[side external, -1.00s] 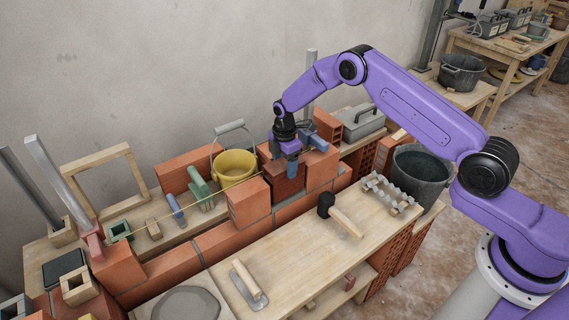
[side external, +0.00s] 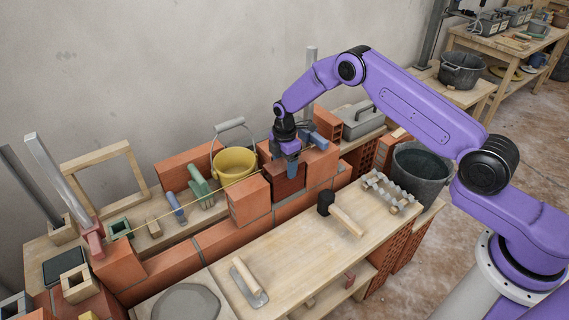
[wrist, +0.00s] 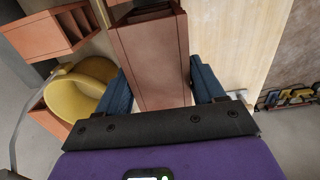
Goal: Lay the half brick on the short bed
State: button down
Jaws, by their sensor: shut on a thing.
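My gripper (side external: 290,168) points down over the brick wall, its blue fingers shut on the half brick (side external: 288,184). In the wrist view the half brick (wrist: 153,65) sits between the two blue fingers (wrist: 163,88). In the side view it is in the gap of the top course, between the brick on the left (side external: 249,200) and the bricks on the right (side external: 322,168). The short bed is hidden under the half brick, and I cannot tell whether the two touch.
A yellow bucket (side external: 234,166) with a raised handle stands close left of my gripper. A yellow string (side external: 185,217) runs along the wall. A mallet (side external: 342,217) and a trowel (side external: 249,284) lie on the wooden board (side external: 290,255) in front. A dark bucket (side external: 422,178) stands right.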

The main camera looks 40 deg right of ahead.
jog(key=shift+f, duration=0.3)
jog(key=shift+c, duration=0.2)
grip_release()
notch_tip(320, 180, up, 17)
jog(key=shift+r, duration=0.2)
dwell(0.3)
dwell(0.4)
